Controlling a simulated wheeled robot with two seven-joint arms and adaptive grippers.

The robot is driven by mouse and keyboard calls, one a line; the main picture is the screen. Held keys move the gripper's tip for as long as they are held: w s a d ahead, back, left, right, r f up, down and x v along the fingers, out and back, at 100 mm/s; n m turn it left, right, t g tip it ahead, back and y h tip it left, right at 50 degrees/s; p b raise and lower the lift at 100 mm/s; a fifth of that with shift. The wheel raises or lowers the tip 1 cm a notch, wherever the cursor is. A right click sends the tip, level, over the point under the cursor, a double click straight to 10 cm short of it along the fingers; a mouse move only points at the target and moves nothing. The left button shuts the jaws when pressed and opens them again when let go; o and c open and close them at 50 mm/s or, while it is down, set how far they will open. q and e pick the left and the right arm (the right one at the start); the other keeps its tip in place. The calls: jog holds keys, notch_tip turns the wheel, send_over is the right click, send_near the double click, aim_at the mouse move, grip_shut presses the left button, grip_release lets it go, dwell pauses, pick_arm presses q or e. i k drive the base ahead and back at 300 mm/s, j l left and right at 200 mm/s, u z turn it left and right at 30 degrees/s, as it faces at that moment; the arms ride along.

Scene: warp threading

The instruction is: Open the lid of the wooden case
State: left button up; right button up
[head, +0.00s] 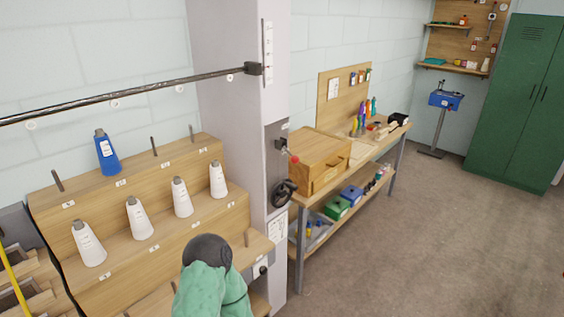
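The wooden case (325,180) stands on the left end of the workbench against the back wall, just right of the grey column. Its flat lid (316,147) looks shut, and a small dark latch or handle shows on its front. The column hides part of its left side.
The grey column (247,120) with a red-knobbed lever (294,159) and black handwheel (283,193) stands close before the case. A stepped wooden rack (190,238) with several cones is at left. The floor (440,230) right of the workbench (364,160) is clear.

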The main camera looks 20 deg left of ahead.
aim_at(318, 150)
jog(key=i+l+u, duration=0.2)
jog(key=u, duration=0.3)
jog(key=i+l+u, duration=0.55)
jog(key=l+u, duration=0.25)
jog(key=u, duration=0.15)
jog(key=i+l+u, duration=0.1)
jog(key=l+u, duration=0.4)
